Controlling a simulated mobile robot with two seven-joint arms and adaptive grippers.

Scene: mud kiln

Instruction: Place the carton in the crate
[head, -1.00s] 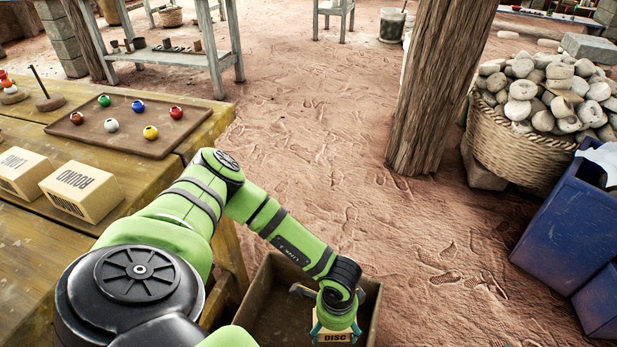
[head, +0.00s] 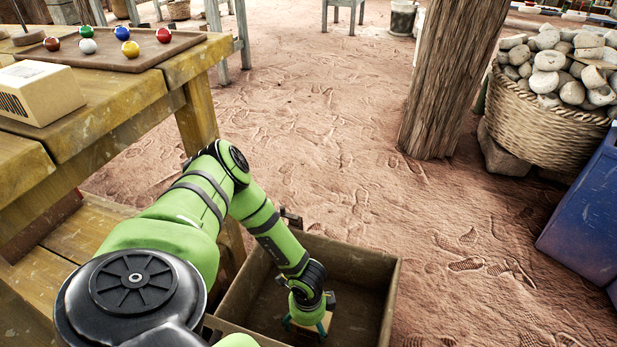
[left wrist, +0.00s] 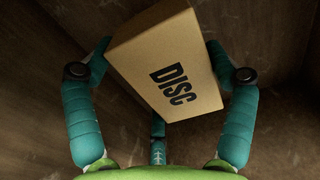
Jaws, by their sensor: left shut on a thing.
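A tan carton with the word DISC (left wrist: 165,65) is between the teal fingers of my left gripper (left wrist: 160,48) in the left wrist view. The fingers are closed around its sides, and it sits tilted in that picture. In the head view my left gripper (head: 307,327) is down inside the brown crate (head: 355,262), with only a small part of the carton (head: 327,320) showing beneath it. The crate's brown walls surround the carton in the wrist view. I cannot tell whether the carton touches the crate's floor. My right gripper is not in view.
A yellow wooden table (head: 110,105) stands left of the crate, with another carton (head: 42,92) and a tray (head: 150,50) of coloured balls on it. A wooden post (head: 440,80), a basket of stones (head: 545,125) and a blue bin (head: 590,215) stand right. Sandy ground between is clear.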

